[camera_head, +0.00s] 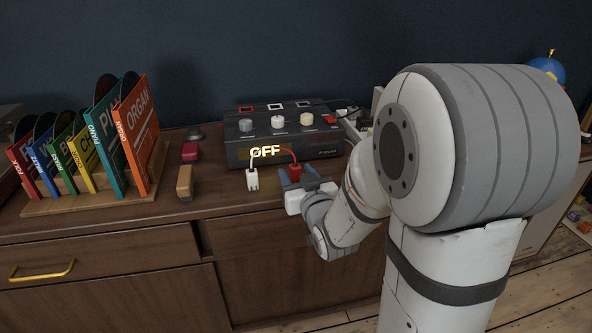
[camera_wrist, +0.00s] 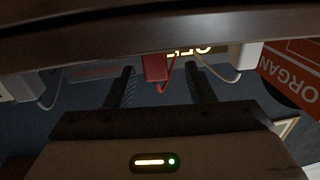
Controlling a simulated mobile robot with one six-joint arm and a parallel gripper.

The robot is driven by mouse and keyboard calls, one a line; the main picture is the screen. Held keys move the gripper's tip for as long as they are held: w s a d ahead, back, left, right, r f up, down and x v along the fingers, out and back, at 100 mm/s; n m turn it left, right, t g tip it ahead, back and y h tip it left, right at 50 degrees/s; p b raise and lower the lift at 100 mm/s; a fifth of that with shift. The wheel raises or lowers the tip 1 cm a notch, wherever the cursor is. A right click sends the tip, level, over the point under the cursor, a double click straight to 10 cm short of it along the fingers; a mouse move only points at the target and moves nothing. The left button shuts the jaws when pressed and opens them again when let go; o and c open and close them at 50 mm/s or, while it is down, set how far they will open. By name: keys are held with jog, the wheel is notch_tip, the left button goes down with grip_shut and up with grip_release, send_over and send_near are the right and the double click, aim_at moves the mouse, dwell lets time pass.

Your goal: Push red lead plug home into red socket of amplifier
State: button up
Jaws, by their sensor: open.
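The dark amplifier (camera_head: 240,150) stands on the cabinet top with a lit "OFF" display. A red-outlined square (camera_head: 247,109) on its top face looks like the red socket; its opening is too small to make out. In the wrist view, which is inverted, the red plug (camera_wrist: 154,68) lies between the two spread fingers (camera_wrist: 160,80), with gaps on both sides.
A record rack (camera_head: 80,203), a brown block (camera_head: 185,183) and a dark red block (camera_head: 190,152) stand left. White adapters sit right, partly behind my arm.

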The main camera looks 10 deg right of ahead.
aim_at(293, 164)
jog(key=w+b, duration=0.1)
jog(key=w, duration=0.3)
jog(key=shift+w+r, duration=0.1)
jog(key=shift+w, duration=0.25)
grip_shut()
